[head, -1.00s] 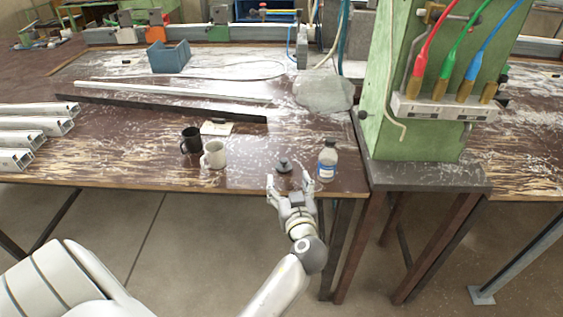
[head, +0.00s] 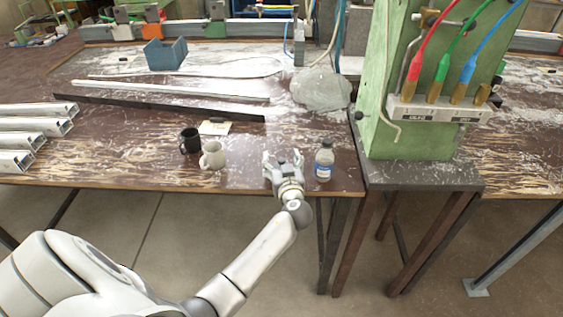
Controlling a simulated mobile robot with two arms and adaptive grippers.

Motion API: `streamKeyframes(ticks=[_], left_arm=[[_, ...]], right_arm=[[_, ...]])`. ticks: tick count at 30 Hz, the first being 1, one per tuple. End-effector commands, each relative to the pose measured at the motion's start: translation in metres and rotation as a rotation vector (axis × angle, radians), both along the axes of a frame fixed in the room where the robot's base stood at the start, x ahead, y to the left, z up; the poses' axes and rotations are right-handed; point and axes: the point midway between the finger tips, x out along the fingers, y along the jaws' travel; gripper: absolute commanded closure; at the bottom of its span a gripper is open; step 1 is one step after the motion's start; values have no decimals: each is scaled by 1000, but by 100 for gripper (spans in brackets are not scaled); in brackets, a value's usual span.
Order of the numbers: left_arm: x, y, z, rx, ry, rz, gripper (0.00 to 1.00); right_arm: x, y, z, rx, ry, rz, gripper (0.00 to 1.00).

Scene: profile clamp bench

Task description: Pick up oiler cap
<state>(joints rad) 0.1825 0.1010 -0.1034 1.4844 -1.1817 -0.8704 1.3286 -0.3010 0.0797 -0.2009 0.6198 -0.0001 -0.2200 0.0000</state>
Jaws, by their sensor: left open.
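The oiler cap (head: 283,166), a small dark grey piece, sits on the bench near its front edge. It is partly hidden by my left gripper (head: 283,159), which is open with its two fingers on either side of the cap. I cannot tell whether the fingers touch it. My right gripper is not in view.
A bottle with a blue label (head: 324,160) stands close to the right of my gripper. A white mug (head: 212,156) and a black mug (head: 189,141) stand to the left. A pale stone-like lump (head: 320,90) lies behind. A green machine column (head: 415,140) rises at right.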

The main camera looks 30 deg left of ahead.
Motion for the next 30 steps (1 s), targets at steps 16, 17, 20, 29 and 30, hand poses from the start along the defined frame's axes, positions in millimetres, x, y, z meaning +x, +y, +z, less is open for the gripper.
streamKeyframes(ticks=[16,17,20,29,30], left_arm=[[2,2,-1,0,0,0,62],[2,2,-1,-1,1,0,66],[2,2,-1,-1,1,0,68],[2,2,-1,-1,1,-1,71],[2,2,0,-1,0,0,71]], right_arm=[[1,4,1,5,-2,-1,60],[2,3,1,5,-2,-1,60],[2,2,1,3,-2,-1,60],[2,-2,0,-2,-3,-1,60],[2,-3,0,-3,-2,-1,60]])
